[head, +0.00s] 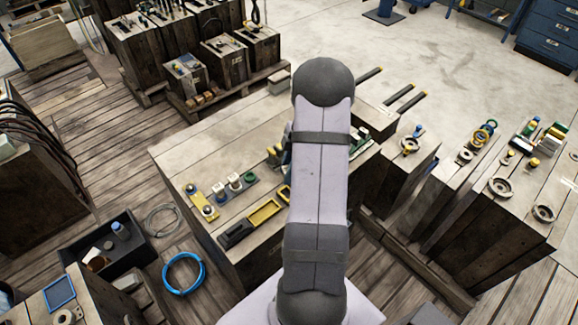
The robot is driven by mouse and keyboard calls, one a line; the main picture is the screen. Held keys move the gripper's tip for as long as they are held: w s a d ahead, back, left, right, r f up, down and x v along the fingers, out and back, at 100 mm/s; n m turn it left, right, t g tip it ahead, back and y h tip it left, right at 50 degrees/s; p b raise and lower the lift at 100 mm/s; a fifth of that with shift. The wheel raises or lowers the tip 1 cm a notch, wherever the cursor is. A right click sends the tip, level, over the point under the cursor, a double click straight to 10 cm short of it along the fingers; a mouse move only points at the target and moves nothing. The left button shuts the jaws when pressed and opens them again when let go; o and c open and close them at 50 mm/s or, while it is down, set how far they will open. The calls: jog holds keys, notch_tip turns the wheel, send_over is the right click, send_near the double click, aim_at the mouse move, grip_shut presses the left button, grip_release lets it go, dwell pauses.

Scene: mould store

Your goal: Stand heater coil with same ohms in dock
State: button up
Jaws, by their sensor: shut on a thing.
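My gripper is hidden behind my own arm, which crosses the middle of the view, so its jaws and anything in them do not show. I cannot single out the heater coil or read any ohm marking. A grey strip (222,197) on the wooden block top carries small white-topped pieces (234,180) and a green round piece (250,178). A black-and-yellow holder (264,213) lies in front of it, left of my arm. I cannot tell which of these is the dock.
A yellow plate (200,198) with round knobs lies at the block's left. Small coloured parts stick out both sides of my arm. Wooden blocks at right hold metal rings (501,188). A black bin (92,250) and blue hose coil (183,272) sit lower left.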

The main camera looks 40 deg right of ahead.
jog(key=n, duration=0.2)
jog(key=n+g, duration=0.1)
jog(key=n, duration=0.2)
jog(key=shift+s+a+r+n+g, duration=0.1)
jog(key=shift+s+a+n+g, duration=0.1)
jog(key=shift+a+n+g, duration=0.1)
jog(key=shift+f, duration=0.2)
jog(key=shift+d+b+x, duration=0.2)
jog(key=shift+b+x, duration=0.4)
jog(key=shift+x, duration=0.2)
jog(key=shift+d+b+x, duration=0.2)
jog(key=shift+b+x, duration=0.45)
jog(key=shift+x, duration=0.2)
jog(key=shift+d+b+x, duration=0.2)
jog(key=shift+b+x, duration=0.4)
jog(key=shift+x, duration=0.2)
jog(key=shift+d+b+x, duration=0.25)
jog(key=shift+b+x, duration=0.7)
jog(key=shift+x, duration=0.1)
dwell(0.4)
dwell(0.3)
jog(key=o, duration=1.2)
jog(key=shift+o, duration=0.7)
jog(key=shift+o, duration=1.4)
